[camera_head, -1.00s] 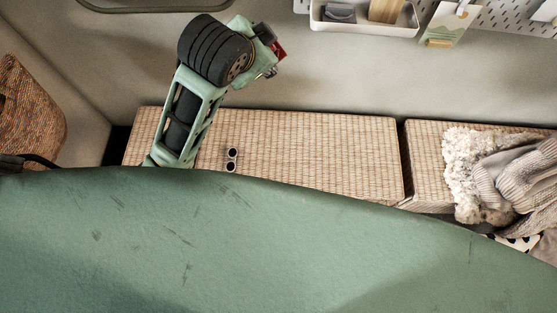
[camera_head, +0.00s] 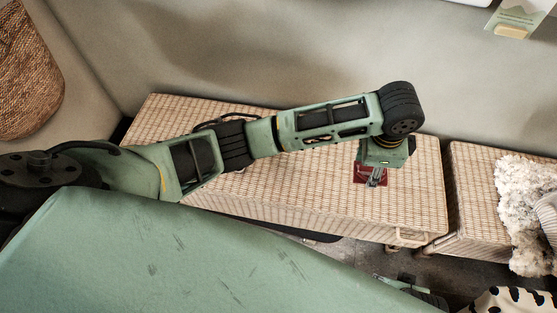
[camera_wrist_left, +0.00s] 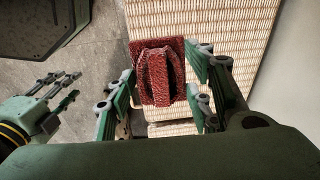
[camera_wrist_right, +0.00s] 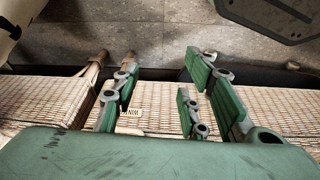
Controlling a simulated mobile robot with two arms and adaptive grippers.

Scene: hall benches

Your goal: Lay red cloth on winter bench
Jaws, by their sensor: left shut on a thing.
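My left gripper (camera_head: 374,178) is shut on the folded red cloth (camera_head: 362,174), over the right part of the long wicker bench (camera_head: 290,200). In the left wrist view the cloth (camera_wrist_left: 157,92) is bunched between the fingers. I cannot tell whether it touches the bench top. A small label shows on the bench front in the head view (camera_head: 410,236) and in the right wrist view (camera_wrist_right: 131,112); its lettering is only partly readable. My right gripper (camera_wrist_right: 160,80) is open and empty at the bench's front side, low in the head view (camera_head: 408,284).
A second wicker bench (camera_head: 470,190) stands to the right across a narrow gap, with a fluffy cream textile (camera_head: 520,205) on it. A woven basket (camera_head: 28,80) is at the far left. The bench top around the cloth looks clear.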

